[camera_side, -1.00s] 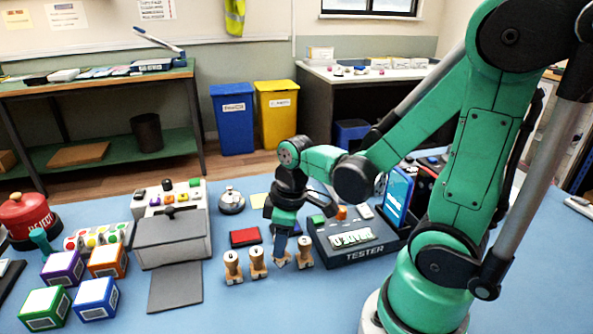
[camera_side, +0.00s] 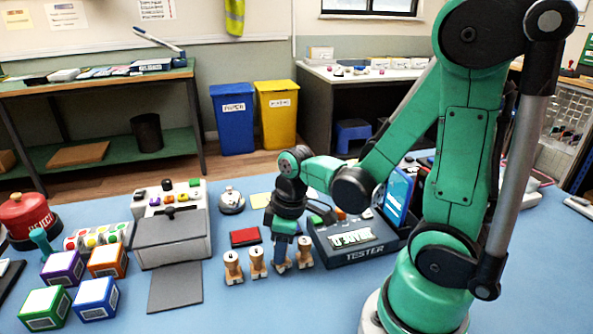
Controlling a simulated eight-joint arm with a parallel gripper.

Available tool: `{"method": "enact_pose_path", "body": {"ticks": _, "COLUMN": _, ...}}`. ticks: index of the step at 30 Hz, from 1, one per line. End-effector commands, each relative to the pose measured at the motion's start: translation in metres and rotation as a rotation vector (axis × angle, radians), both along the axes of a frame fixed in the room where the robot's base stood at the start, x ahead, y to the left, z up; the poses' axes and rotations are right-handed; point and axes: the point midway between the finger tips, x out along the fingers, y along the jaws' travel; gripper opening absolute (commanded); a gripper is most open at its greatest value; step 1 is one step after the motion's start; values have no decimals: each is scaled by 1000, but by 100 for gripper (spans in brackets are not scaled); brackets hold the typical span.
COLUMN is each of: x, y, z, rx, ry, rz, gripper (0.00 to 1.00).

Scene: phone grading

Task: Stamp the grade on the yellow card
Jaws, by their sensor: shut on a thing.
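Several wooden stamps stand in a row at the front middle of the blue table. Two of them, the leftmost stamp (camera_side: 233,267) and the one beside it (camera_side: 257,262), are left of my gripper, and another stamp (camera_side: 304,252) is right of it. My gripper (camera_side: 280,262) points down and is shut on the third stamp from the left, which it mostly hides; only a bit of its tan base shows near the table.
The dark tester (camera_side: 360,252) stands close right of the stamps, with a blue-screened phone (camera_side: 397,195) upright behind. A grey box machine (camera_side: 172,238), a bell (camera_side: 231,201) and coloured boxes (camera_side: 95,298) are left. The table front is clear.

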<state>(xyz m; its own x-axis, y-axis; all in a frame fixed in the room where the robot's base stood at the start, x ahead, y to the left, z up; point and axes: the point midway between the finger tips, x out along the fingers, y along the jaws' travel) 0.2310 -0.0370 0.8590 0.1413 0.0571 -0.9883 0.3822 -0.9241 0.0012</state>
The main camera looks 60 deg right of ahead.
Motion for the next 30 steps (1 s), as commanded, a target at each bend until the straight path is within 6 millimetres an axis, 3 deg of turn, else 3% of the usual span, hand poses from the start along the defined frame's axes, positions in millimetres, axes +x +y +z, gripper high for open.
{"method": "enact_pose_path", "body": {"ticks": 6, "x": 0, "y": 0, "z": -5, "rx": 0, "ry": 0, "rz": 0, "gripper": 0}}
{"method": "enact_pose_path", "body": {"ticks": 7, "x": 0, "y": 0, "z": -4, "rx": 0, "ry": 0, "rz": 0, "gripper": 40}}
{"method": "enact_pose_path", "body": {"ticks": 10, "x": 0, "y": 0, "z": -4, "rx": 0, "ry": 0, "rz": 0, "gripper": 68}}
{"method": "enact_pose_path", "body": {"ticks": 22, "x": 0, "y": 0, "z": -2, "rx": 0, "ry": 0, "rz": 0, "gripper": 68}}
{"method": "enact_pose_path", "body": {"ticks": 30, "x": -4, "y": -1, "z": 19, "rx": 0, "ry": 0, "rz": 0, "gripper": 68}}
